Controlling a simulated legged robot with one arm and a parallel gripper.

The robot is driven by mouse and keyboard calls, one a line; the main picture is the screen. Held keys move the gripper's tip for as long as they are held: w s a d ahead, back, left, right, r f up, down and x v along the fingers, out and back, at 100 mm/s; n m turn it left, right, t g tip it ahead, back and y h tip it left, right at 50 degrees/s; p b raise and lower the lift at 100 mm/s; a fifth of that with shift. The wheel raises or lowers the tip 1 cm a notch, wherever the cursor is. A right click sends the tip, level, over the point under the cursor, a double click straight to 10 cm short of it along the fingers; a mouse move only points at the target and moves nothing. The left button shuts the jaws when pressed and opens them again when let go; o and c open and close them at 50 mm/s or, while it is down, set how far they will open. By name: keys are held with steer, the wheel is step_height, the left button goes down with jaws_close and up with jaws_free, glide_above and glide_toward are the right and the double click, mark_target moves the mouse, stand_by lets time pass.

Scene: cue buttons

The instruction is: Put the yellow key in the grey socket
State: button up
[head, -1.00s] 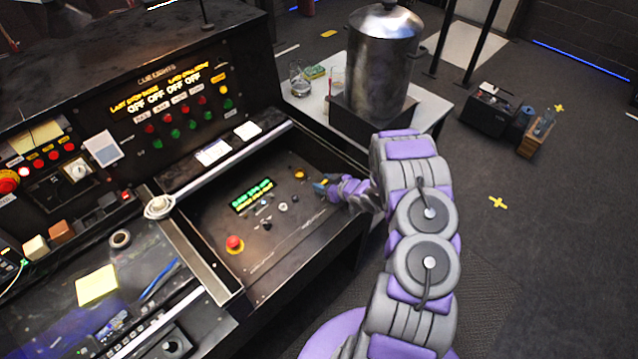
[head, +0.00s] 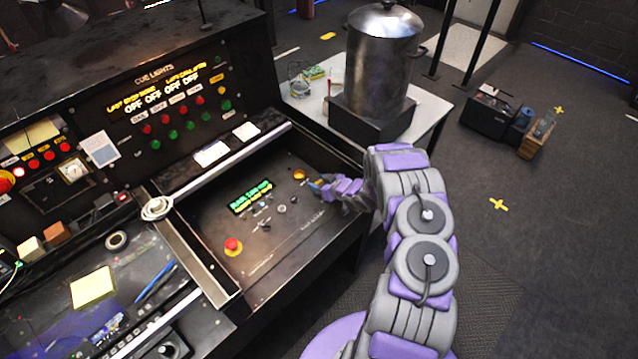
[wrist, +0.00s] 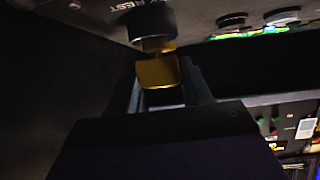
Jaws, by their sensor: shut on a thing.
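My gripper (head: 316,186) is low over the right part of the recessed console panel. The yellow key (wrist: 158,72) shows in the wrist view between the jaws (wrist: 160,92), which are shut on it. Just beyond the key is a dark round piece with a brownish block (wrist: 150,22) near the panel; I cannot tell whether the key touches it. In the head view the key is too small to make out clearly. A small grey round fitting (head: 282,208) left of my gripper may be the grey socket; I cannot tell for sure.
A yellow-orange round fitting (head: 299,174) lies just beyond my gripper. A red button (head: 233,245) and a lit green display (head: 250,196) are on the panel (head: 262,262). A rail (head: 225,165) borders it. A metal pot (head: 382,62) stands on the side table behind.

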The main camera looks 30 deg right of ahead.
steer(key=o, duration=1.1)
steer(key=shift+o, duration=0.2)
steer(key=shift+r, duration=0.1)
steer(key=p+v, duration=0.1)
steer(key=v, duration=1.1)
steer(key=shift+p, duration=0.3)
steer(key=shift+s, duration=0.1)
